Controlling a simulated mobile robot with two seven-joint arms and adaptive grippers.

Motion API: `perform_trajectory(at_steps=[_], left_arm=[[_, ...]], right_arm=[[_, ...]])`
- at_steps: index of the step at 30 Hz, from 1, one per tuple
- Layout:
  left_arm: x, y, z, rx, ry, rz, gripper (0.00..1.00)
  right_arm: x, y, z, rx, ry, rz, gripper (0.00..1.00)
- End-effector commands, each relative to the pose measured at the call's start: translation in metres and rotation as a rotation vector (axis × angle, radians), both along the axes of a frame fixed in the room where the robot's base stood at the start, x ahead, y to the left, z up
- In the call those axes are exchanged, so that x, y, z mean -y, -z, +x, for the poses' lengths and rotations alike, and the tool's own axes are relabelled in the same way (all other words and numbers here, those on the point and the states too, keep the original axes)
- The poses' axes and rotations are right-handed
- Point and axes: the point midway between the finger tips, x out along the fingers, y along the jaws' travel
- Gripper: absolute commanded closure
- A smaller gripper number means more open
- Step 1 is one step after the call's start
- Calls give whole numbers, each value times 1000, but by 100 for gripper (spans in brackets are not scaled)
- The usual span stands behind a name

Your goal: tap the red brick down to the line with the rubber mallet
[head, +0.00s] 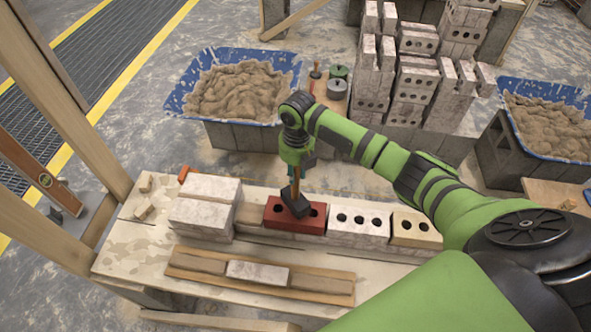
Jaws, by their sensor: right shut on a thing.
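The red brick (311,224) lies in the row of bricks along the bench, with dark holes in its top. My right gripper (295,172) is above it, shut on the rubber mallet. The head hides part of the brick's top. My left gripper is not in view.
A white holed brick (357,228) and a tan holed brick (413,231) continue the row rightward. Stacked pale blocks (203,214) stand to the left. A wooden board (320,283) lies in front. Blue mortar tubs (188,97) (505,100) stand behind.

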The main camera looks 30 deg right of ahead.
Motion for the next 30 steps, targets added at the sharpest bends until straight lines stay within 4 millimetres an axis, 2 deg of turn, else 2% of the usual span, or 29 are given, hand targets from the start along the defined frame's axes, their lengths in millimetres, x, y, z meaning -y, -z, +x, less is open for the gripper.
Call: perform_trajectory(at_steps=[4, 8, 13, 18, 30], left_arm=[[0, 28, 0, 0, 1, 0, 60], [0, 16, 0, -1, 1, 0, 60], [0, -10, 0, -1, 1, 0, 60], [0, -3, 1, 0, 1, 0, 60], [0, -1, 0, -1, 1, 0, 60]], right_arm=[[0, 39, 0, -2, 0, 0, 100], [0, 27, 0, 0, 0, 1, 100], [0, 1, 0, 1, 0, 0, 100], [0, -10, 0, 0, 0, 1, 100], [-2, -9, 2, 1, -7, 2, 100]])
